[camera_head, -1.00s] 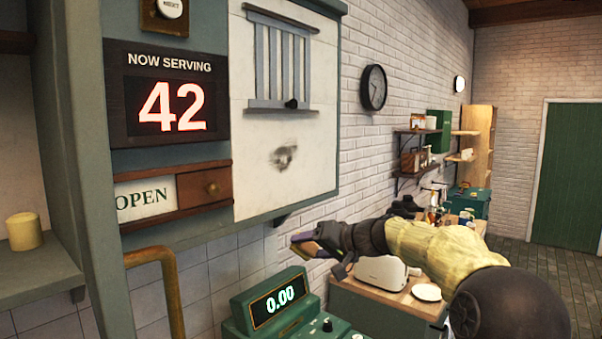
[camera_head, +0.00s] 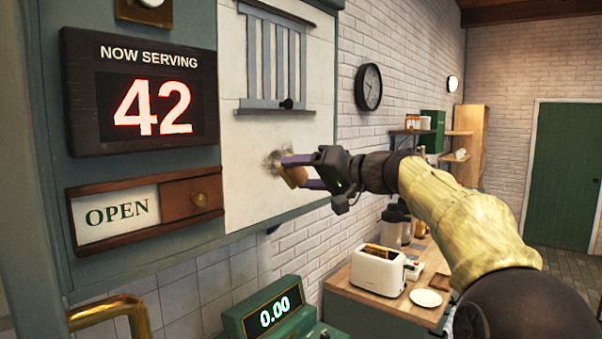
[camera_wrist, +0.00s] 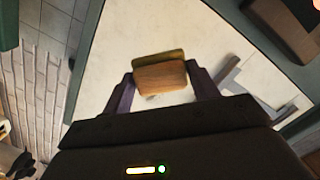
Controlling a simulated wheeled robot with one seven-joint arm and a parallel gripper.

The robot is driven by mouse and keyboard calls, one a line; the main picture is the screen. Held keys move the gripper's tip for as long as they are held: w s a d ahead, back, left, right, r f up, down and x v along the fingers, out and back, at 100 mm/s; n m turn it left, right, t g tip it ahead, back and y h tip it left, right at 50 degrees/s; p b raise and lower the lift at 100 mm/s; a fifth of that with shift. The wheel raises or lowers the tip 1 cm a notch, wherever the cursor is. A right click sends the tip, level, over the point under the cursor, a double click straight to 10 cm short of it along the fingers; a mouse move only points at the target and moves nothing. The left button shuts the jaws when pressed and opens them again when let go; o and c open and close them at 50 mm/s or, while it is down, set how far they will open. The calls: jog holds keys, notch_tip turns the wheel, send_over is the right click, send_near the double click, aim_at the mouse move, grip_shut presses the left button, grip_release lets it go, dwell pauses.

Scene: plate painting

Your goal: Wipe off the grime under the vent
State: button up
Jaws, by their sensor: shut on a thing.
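The grey barred vent (camera_head: 272,58) is on the white panel (camera_head: 240,185). Below it is a dark grime smudge (camera_head: 272,159), partly hidden by my gripper (camera_head: 296,172). My gripper's purple fingers are shut on a small block, a wooden eraser (camera_wrist: 160,78) with an olive-coloured pad on its far side. The eraser (camera_head: 296,178) is at the smudge, close to the panel; I cannot tell whether it touches. In the wrist view the vent (camera_wrist: 237,84) is to the right of the eraser, and the grime is mostly hidden.
A NOW SERVING sign (camera_head: 140,95) and an OPEN slider sign (camera_head: 145,205) are left of the panel. A green register display (camera_head: 272,312) stands below. A toaster (camera_head: 380,270) and plate (camera_head: 426,298) are on the counter at right. The space before the panel is clear.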

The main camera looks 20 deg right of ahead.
aim_at(273, 167)
jog(key=p+x, duration=0.2)
jog(key=x, duration=0.1)
jog(key=p+x, duration=0.1)
jog(key=x, duration=0.1)
jog(key=shift+w+d+r, duration=0.15)
jog(key=shift+w+r, duration=0.05)
jog(key=shift+r, duration=0.2)
jog(key=shift+w+a+f+p, duration=0.2)
jog(key=shift+w+a+p, duration=0.2)
jog(key=shift+w+p, duration=0.1)
jog(key=shift+x, duration=0.9)
jog(key=shift+w+d+r, duration=0.15)
jog(key=shift+d, duration=0.05)
jog(key=shift+w+d+p, duration=0.4)
jog(key=shift+w+d, duration=0.1)
jog(key=shift+d, duration=0.35)
jog(key=shift+w+d+p, duration=0.35)
jog(key=shift+w+d, duration=0.2)
jog(key=shift+d, duration=0.25)
jog(key=w+d+p, duration=0.2)
jog(key=d, duration=0.1)
jog(key=shift+w, duration=0.25)
